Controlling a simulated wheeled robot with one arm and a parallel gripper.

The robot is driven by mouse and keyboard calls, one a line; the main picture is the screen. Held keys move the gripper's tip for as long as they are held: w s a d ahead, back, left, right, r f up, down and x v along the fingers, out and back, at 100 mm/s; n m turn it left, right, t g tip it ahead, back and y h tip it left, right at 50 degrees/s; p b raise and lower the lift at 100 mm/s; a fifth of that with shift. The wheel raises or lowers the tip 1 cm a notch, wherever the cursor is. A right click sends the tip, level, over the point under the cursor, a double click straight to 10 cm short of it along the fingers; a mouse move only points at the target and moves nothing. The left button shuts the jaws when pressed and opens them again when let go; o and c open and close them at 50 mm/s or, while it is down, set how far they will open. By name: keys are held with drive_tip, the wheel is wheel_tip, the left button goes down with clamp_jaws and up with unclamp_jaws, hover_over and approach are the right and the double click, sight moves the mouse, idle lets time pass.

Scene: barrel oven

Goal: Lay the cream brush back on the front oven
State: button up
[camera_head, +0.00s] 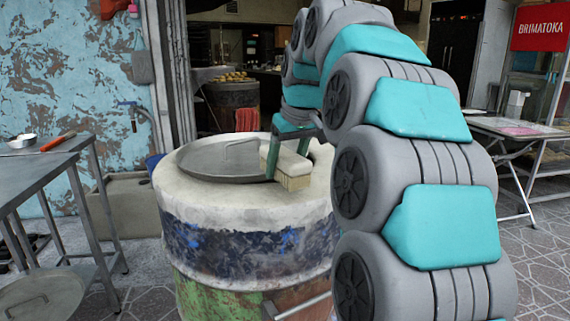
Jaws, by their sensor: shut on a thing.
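The cream brush (289,164) is in my gripper (289,155), its pale block on top and its bristles pointing down. My gripper is shut on the brush, with a green finger on each side. The brush is over the right part of the front oven (245,200), beside the round metal lid (222,160). I cannot tell whether the bristles touch the oven's top. The front oven is a barrel with a whitish top, a blue band and a green, rusty lower part. My arm hides its right side.
A metal table (40,172) on the left holds a small bowl (22,141) and a red-handled tool (58,142). Another barrel oven (232,100) with a red cloth stands behind. A folding table (520,128) is at the right.

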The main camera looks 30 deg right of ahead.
drive_tip(key=shift+f+b, duration=0.3)
drive_tip(key=shift+f, duration=0.3)
drive_tip(key=o, duration=1.4)
drive_tip(key=shift+o, duration=0.2)
